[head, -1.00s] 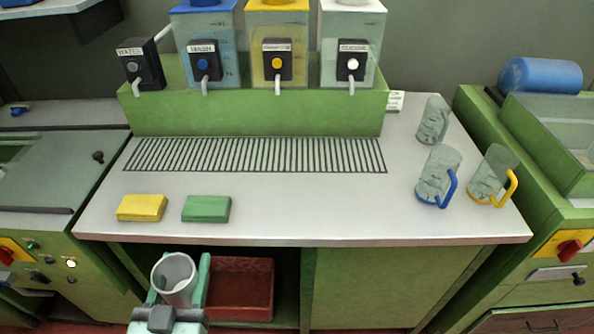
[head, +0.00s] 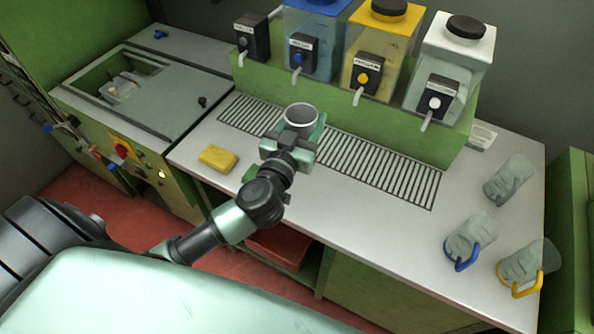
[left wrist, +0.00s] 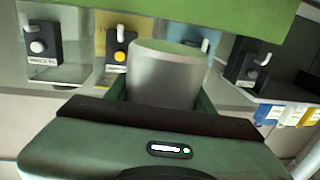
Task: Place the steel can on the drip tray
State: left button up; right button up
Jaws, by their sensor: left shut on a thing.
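The steel can (head: 301,114) is upright, its open mouth facing up, in my left gripper (head: 297,128). The gripper is shut on it, one finger on each side. In the head view the can overlaps the drip tray (head: 385,171), a dark slatted grille set in the light counter. I cannot tell the gap between the can's base and the slats. The can (left wrist: 165,75) also fills the middle of the left wrist view, between the green fingers. The gripper hides part of the tray. My right gripper is not in view.
Dispensers with taps, one a yellow tank (head: 380,45), stand behind the tray on a green ledge (head: 330,103). A yellow sponge (head: 217,157) lies at the front left; a green one is mostly hidden. Glass jugs, one with a blue handle (head: 470,238), stand at the right.

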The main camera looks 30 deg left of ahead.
pick_arm(q)
notch_tip(320, 180, down, 18)
jog(key=b, duration=1)
jog(key=shift+f, duration=0.2)
jog(key=shift+r, duration=0.15)
jog(key=o, duration=1.4)
